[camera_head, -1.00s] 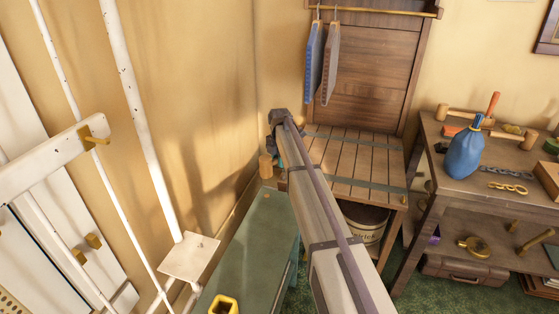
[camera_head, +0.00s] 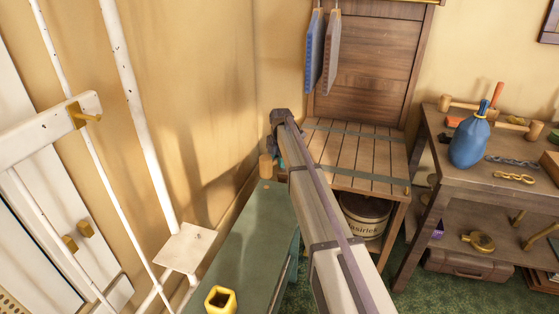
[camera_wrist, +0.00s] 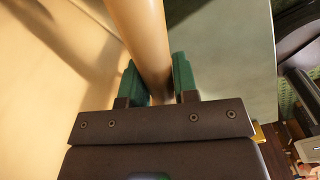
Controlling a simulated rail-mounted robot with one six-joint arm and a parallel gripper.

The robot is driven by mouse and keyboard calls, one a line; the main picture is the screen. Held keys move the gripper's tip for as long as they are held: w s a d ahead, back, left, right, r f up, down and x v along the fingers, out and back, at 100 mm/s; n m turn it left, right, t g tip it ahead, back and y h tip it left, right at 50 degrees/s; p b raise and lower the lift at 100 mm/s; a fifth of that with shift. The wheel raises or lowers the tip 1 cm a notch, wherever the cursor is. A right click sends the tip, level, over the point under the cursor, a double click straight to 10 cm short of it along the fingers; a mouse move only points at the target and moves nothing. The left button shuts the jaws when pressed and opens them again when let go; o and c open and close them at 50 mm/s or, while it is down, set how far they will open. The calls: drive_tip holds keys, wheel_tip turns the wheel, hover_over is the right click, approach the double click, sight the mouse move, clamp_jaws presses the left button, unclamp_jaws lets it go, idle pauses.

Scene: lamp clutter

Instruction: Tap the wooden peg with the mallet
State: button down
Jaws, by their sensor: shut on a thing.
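My gripper (camera_wrist: 160,85) is shut on a pale wooden shaft (camera_wrist: 140,35), most likely the mallet's handle, which runs up out of the wrist view between the green finger pads. In the head view the wrist hides most of the gripper. A light wooden cylinder (camera_head: 266,166), apparently the held mallet's head, shows just left of my wrist, above the far end of a green bench (camera_head: 243,240). A tiny orange-brown spot (camera_head: 266,187) on the bench top below it may be the wooden peg. The gap between them cannot be judged.
A wall stands close on the left, with white pipes and a small white plate (camera_head: 186,248). A yellow socket (camera_head: 220,300) sits at the near bench end. A slatted wooden seat (camera_head: 355,160) stands behind my arm. A cluttered table (camera_head: 455,178) is at right.

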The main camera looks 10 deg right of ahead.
wheel_tip(320, 180, down, 8)
drive_tip(key=b, duration=0.5)
drive_tip(key=shift+f, duration=0.2)
wheel_tip(320, 180, up, 17)
drive_tip(key=p, duration=1.6)
drive_tip(key=shift+f, duration=0.15)
drive_tip(key=shift+f, duration=0.1)
